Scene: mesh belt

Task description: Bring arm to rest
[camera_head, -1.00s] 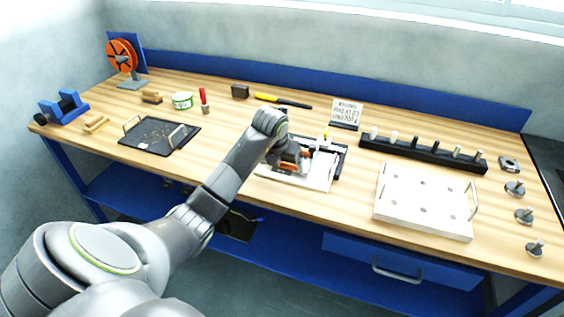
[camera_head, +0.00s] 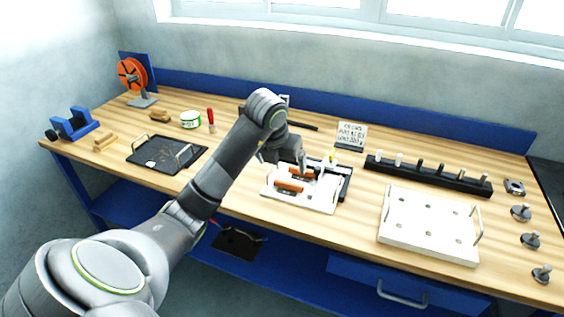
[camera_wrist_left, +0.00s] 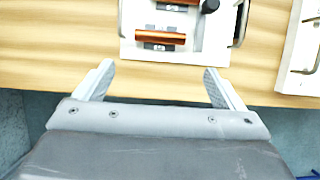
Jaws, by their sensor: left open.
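My left arm (camera_head: 215,175) reaches in from the lower left over the front of the wooden bench. My left gripper (camera_head: 285,157) is partly hidden behind its own wrist, near the white fixture plate (camera_head: 318,203). In the left wrist view my left gripper (camera_wrist_left: 158,85) is open, with nothing between its fingers, and the plate (camera_wrist_left: 210,55) lies beyond the fingertips. Orange-brown cylinders sit on the plate; one shows at the front (camera_head: 289,187) and also in the left wrist view (camera_wrist_left: 160,40). My right gripper is not in view.
A black tray (camera_head: 160,166) lies to the left and a white holed tray (camera_head: 428,240) to the right. A black rack with pegs (camera_head: 430,176), a small sign (camera_head: 351,135), and an orange spool (camera_head: 132,73) also stand on the bench.

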